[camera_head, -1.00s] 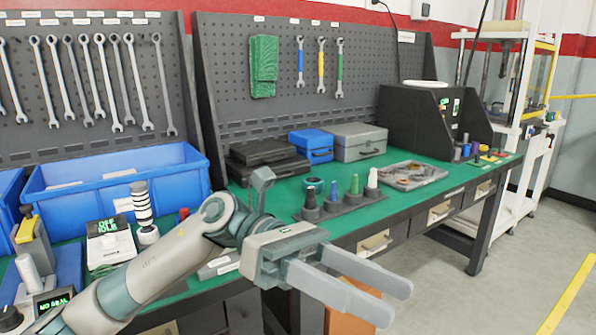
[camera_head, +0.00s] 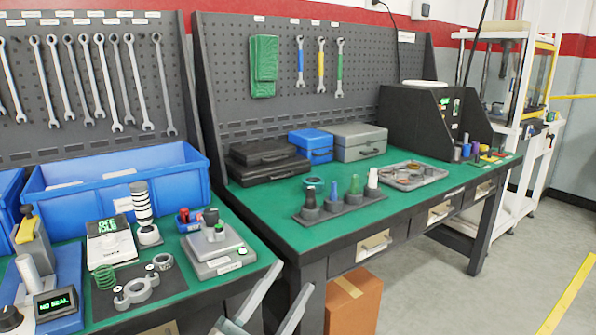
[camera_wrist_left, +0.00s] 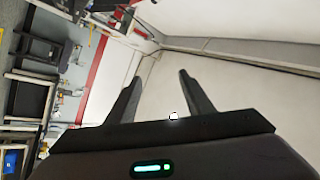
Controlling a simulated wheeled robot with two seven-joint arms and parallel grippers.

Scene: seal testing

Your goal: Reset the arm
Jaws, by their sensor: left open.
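My left gripper (camera_head: 280,300) is at the bottom of the head view, low in front of the bench edge. Its two fingers are spread apart with nothing between them. In the left wrist view the same two fingers (camera_wrist_left: 158,95) stand apart and empty, with pale wall or floor beyond them. Most of my left arm is outside the head view. My right gripper does not show in either view.
The green-topped bench (camera_head: 290,225) holds test devices and a row of coloured pegs (camera_head: 333,203). A blue bin (camera_head: 120,190) stands at the left. A cardboard box (camera_head: 353,300) sits under the bench, right of my left gripper. The floor (camera_head: 480,300) at the right is clear.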

